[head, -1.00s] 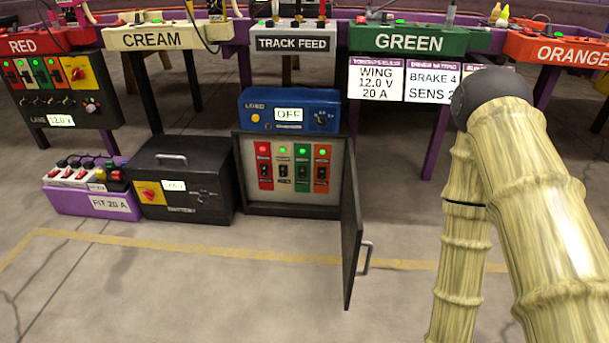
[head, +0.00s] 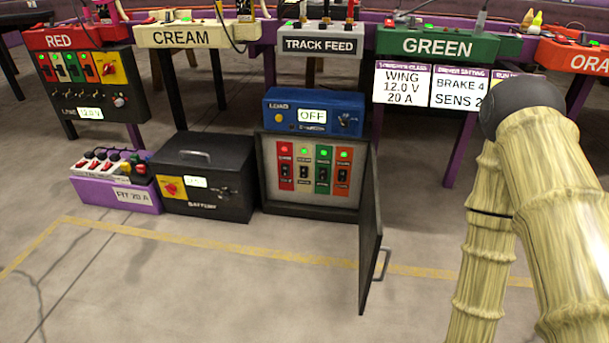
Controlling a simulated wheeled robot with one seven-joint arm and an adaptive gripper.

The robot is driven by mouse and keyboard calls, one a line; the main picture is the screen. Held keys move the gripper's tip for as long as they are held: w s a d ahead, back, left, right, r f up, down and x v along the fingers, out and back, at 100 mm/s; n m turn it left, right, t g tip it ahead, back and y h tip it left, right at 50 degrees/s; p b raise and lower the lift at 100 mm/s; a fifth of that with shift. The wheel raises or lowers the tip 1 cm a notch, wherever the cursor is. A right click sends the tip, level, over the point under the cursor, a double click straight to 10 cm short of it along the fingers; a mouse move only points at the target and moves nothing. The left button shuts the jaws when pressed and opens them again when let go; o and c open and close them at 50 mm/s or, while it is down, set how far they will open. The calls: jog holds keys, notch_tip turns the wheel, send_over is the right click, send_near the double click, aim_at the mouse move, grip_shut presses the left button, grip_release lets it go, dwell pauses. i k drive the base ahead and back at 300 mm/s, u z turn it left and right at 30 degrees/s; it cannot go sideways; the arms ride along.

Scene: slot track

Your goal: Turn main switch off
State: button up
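Two red rotary switches on yellow plates show, and I cannot read which one is labelled main. One (head: 109,68) is at the right of the black lane supply box (head: 95,100) under the red station, beside several small coloured switches. The other (head: 171,188) is on the front left of the black battery box (head: 232,165) on the floor. Their knob positions are too small to tell. My gripper is not in view; only my arm shows at the right, well away from both switches.
A purple-based box (head: 125,197) with red switches sits left of the battery. A grey cabinet (head: 352,214) has its dark door (head: 370,240) open toward me; a blue load box (head: 272,100) reading OFF stands on it. The floor in front (head: 190,280) is clear.

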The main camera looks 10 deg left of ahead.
aim_at(108, 69)
jog(key=u, duration=1.45)
